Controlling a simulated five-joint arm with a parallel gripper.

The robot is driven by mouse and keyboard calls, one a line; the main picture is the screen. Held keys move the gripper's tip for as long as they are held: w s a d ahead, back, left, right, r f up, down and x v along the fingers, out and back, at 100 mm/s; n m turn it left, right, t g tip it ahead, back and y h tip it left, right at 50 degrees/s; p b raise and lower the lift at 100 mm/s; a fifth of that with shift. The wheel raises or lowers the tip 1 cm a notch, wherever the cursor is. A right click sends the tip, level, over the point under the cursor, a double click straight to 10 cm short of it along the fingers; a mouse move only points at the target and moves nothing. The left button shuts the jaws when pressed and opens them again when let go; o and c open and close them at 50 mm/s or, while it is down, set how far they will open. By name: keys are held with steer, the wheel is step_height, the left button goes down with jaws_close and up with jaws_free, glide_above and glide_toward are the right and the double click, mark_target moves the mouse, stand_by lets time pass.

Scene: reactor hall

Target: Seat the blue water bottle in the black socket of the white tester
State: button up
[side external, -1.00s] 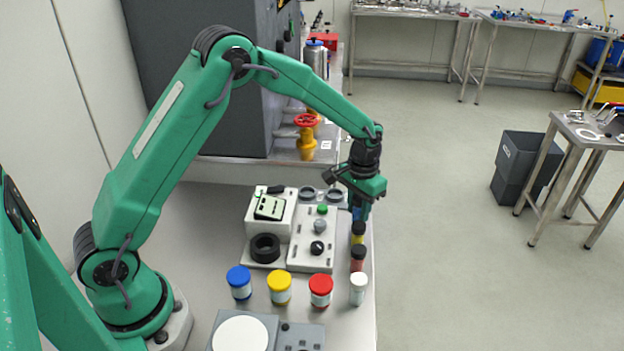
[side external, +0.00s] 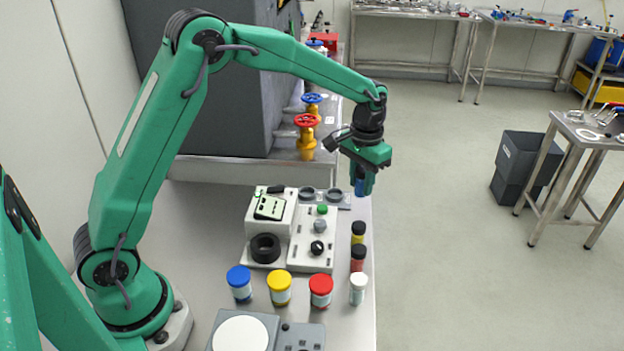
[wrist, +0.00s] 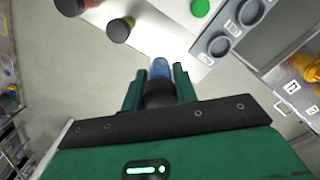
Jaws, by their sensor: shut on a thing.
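My gripper (side external: 366,178) is shut on the blue water bottle (side external: 360,188) and holds it above the right edge of the bench. In the wrist view the bottle (wrist: 160,68) shows clear blue beyond the fingers, with its dark cap between them. The white tester (side external: 283,222) stands to the left of my gripper, with a small screen on top. Its black socket (side external: 265,248) is a round, open ring at the front left of the tester. The bottle is well apart from the socket. The fingers partly hide the bottle in the side view.
A yellow bottle (side external: 358,232) and a red bottle (side external: 357,259), both black-capped, stand along the right edge. Several jars with coloured lids (side external: 280,288) stand in front of the tester. A control box (side external: 313,240) with a knob lies between my gripper and the socket. Grey rings (side external: 333,194) sit behind.

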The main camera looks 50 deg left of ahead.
steer(key=shift+s, duration=0.1)
steer(key=shift+s+a+n, duration=0.25)
steer(key=shift+s+n, duration=0.05)
steer(key=shift+s, duration=0.2)
steer(key=s+a+n, duration=0.3)
steer(key=s+n, duration=0.1)
steer(key=s, duration=0.6)
steer(key=n, duration=0.4)
glide_toward(263, 236)
steer(key=shift+s+d+f, duration=0.2)
steer(key=shift+d+f, duration=0.2)
steer(key=shift+d, duration=0.1)
steer(key=shift+s+d+f, duration=0.2)
steer(key=shift+d+f, duration=0.2)
steer(key=shift+d, duration=0.1)
steer(key=shift+f, duration=0.2)
steer(key=shift+f, duration=2.5)
steer(key=shift+f, duration=0.15)
steer(key=shift+s+f, duration=0.1)
steer(key=shift+f, duration=0.05)
